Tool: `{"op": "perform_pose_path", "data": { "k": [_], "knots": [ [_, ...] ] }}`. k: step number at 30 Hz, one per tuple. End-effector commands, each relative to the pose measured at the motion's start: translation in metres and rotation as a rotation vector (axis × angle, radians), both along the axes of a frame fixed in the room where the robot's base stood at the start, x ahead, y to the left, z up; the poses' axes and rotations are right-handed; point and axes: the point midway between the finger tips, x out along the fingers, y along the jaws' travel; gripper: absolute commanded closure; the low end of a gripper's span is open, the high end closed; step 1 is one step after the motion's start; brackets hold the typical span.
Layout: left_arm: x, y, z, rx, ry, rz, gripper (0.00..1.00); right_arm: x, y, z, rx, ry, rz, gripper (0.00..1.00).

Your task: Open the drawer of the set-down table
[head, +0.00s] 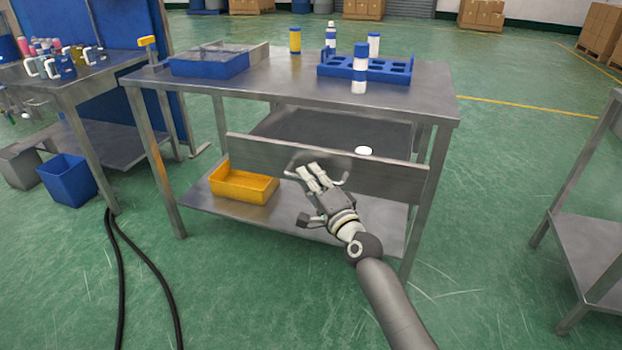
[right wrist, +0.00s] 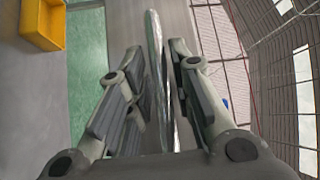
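The set-down table (head: 280,68) is a grey metal table in the middle of the head view. Its drawer (head: 255,152) stands pulled out toward me, and its dark floor shows behind the front panel. A small white round object (head: 363,151) shows inside, near the front panel. My right gripper (head: 312,172) is at the middle of the front panel, by the handle. In the right wrist view the handle (right wrist: 155,45) runs between its two fingers, with narrow gaps beside it, so the fingers are around it but look open. My left gripper is out of view.
A blue rack (head: 385,72) with a bottle, several loose bottles and a blue tray (head: 210,65) stand on the tabletop. A yellow bin (head: 243,186) sits on the lower shelf. Another table (head: 585,250) is at right. Hoses (head: 120,280) lie on the floor at left.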

Motion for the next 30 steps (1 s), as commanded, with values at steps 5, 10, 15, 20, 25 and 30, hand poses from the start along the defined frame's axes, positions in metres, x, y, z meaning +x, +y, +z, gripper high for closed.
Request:
{"op": "perform_pose_path", "data": {
  "k": [5,10,15,20,25,30],
  "knots": [
    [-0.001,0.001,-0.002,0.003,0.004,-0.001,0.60,0.000,0.000,0.000,0.000,-0.001,0.000,0.79],
    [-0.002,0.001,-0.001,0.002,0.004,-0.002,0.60,-0.008,-0.004,-0.002,0.002,0.000,0.000,0.79],
    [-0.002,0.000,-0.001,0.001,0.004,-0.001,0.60,-0.028,-0.015,-0.005,0.001,0.000,-0.001,0.79],
    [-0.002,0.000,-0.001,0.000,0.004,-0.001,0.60,-0.053,-0.028,-0.009,0.001,0.000,-0.001,0.79],
    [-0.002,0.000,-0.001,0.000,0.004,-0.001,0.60,-0.078,-0.041,-0.013,-0.002,0.001,0.000,0.79],
    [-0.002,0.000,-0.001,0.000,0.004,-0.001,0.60,-0.097,-0.051,-0.015,-0.001,0.000,0.000,0.79]
  ]
}}
